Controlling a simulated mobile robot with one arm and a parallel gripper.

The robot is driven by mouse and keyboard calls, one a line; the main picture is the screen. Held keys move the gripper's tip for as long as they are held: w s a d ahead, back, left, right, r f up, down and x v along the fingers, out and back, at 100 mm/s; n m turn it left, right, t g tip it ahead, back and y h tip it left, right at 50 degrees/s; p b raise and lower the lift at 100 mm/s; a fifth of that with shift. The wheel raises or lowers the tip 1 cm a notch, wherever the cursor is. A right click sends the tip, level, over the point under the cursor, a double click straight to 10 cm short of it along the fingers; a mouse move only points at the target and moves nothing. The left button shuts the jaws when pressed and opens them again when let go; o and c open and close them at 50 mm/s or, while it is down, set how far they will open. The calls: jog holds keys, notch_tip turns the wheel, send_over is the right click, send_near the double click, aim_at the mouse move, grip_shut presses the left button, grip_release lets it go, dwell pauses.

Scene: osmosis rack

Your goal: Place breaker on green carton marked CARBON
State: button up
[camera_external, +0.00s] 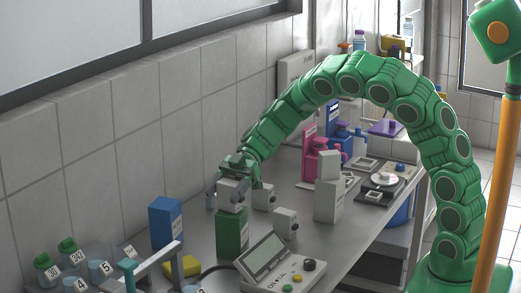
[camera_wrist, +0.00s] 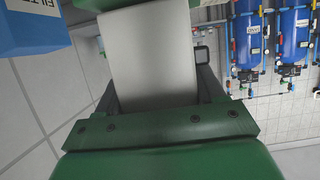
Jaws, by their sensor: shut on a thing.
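A pale grey breaker (camera_external: 234,195) is between the fingers of my gripper (camera_external: 238,182), which is shut on it. The breaker is at the top of the green carton (camera_external: 232,236) on the bench; I cannot tell whether it rests on the carton or is just above it. The carton's CARBON marking is too small to read. In the wrist view, the pale breaker (camera_wrist: 152,58) fills the space between the gripper's fingers. A green strip beyond it, at the top edge, may be the carton.
A blue carton (camera_external: 166,222) stands left of the green one, also in the wrist view (camera_wrist: 32,28). Similar grey blocks (camera_external: 264,196) (camera_external: 286,222) are close on the right. A control box (camera_external: 275,265), numbered bottles (camera_external: 72,262) and a yellow thing (camera_external: 183,266) are in front.

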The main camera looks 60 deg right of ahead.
jog(key=shift+f, duration=0.1)
jog(key=o, duration=1.1)
jog(key=shift+d+r, duration=0.1)
jog(key=shift+r, duration=0.1)
jog(key=shift+v, duration=5.9)
